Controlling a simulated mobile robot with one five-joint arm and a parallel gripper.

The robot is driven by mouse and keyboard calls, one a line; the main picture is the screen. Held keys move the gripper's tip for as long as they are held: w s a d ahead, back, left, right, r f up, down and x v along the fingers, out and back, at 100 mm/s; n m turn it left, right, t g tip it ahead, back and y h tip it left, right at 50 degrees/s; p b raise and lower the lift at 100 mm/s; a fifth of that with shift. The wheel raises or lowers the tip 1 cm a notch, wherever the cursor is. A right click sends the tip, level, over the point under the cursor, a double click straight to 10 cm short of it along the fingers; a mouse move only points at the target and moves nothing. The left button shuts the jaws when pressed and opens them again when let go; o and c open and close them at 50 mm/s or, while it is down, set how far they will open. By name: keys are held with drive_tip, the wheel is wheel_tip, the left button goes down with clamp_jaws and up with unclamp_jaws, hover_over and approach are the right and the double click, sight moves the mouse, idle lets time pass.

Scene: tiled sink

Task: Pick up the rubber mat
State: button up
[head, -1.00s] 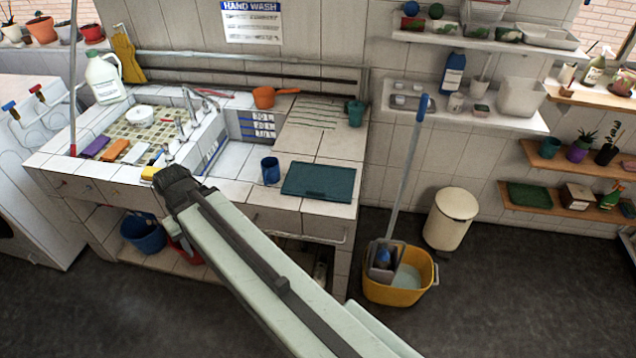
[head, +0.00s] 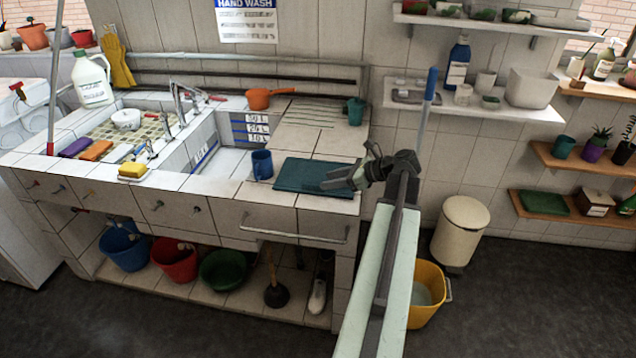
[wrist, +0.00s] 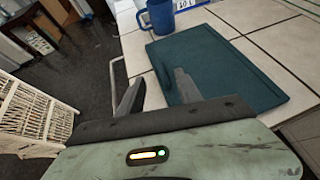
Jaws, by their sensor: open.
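The rubber mat is a flat dark teal rectangle (head: 305,174) lying on the white tiled counter, near its front edge. It also shows in the wrist view (wrist: 225,62), lying flat beyond the fingers. My gripper (head: 340,180) is at the right end of the mat in the head view, with its fingers pointing left over or beside that end. In the wrist view my gripper (wrist: 157,88) has its two fingers apart with nothing between them. One finger overlaps the mat's near edge in the picture; I cannot tell whether it touches.
A blue mug (head: 262,165) stands just left of the mat. A teal cup (head: 355,111) and an orange pan (head: 262,98) are at the back of the counter. A towel bar (head: 290,236) runs along the counter front. A yellow bucket (head: 427,295) stands on the floor at right.

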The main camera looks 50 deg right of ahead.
sight(310, 184)
drive_tip(key=shift+b+x, duration=0.6)
drive_tip(key=shift+x, duration=0.55)
drive_tip(key=b+x, duration=0.2)
drive_tip(key=x, duration=0.3)
drive_tip(key=shift+w+a+f, duration=0.15)
drive_tip(key=shift+f, duration=0.05)
drive_tip(key=shift+r, duration=0.1)
clamp_jaws()
